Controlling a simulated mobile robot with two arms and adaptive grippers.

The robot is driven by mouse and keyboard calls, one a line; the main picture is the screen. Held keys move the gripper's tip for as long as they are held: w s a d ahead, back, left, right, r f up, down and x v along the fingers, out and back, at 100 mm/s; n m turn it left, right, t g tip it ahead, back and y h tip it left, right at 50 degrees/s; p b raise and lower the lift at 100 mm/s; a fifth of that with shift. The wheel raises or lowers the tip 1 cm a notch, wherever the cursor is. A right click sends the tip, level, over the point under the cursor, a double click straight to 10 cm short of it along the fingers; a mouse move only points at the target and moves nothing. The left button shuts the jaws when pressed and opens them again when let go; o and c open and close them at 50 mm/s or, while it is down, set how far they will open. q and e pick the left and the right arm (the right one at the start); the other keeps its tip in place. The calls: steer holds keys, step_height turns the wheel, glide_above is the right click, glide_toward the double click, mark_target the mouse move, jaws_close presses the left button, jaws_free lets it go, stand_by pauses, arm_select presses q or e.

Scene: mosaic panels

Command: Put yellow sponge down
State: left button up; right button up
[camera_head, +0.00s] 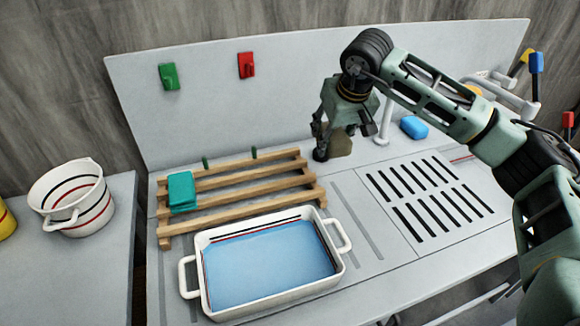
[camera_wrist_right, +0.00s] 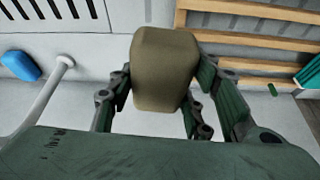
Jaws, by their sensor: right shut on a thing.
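A block-shaped sponge, dull olive-yellow in the shade, is held in my right gripper (camera_head: 330,148). The yellow sponge (camera_head: 341,143) is partly hidden by the fingers in the head view. In the right wrist view the yellow sponge (camera_wrist_right: 165,68) sits between the fingers, with its far end sticking out past them. The gripper hangs fingers down near the back panel, just right of the wooden rack (camera_head: 245,196). Whether the sponge touches the counter is unclear. My left gripper is not in view.
A teal sponge (camera_head: 182,191) lies on the rack. A white tub of blue water (camera_head: 338,262) stands in front. A blue sponge (camera_head: 414,127) lies near the tap (camera_head: 383,131). Slots (camera_head: 430,198) mark the counter's right. A white pot (camera_head: 73,198) stands at left. Counter between rack and slots is clear.

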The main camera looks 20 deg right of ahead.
steer(key=p, duration=0.4)
glide_above(288, 166)
steer(key=s, duration=0.2)
step_height(288, 166, down, 6)
steer(key=f, duration=0.1)
steer(key=f+p, duration=0.1)
steer(key=f, duration=0.2)
steer(key=shift+w+a+f, duration=0.1)
steer(key=shift+w+f, duration=0.1)
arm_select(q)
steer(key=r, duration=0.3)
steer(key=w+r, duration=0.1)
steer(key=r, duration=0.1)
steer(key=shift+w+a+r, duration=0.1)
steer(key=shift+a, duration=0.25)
arm_select(e)
steer(key=shift+f, duration=0.1)
steer(key=shift+f+b, duration=0.4)
steer(key=shift+b, duration=0.15)
steer(key=o, duration=1)
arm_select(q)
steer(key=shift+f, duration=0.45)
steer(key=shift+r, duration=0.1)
arm_select(e)
steer(key=shift+r, duration=0.1)
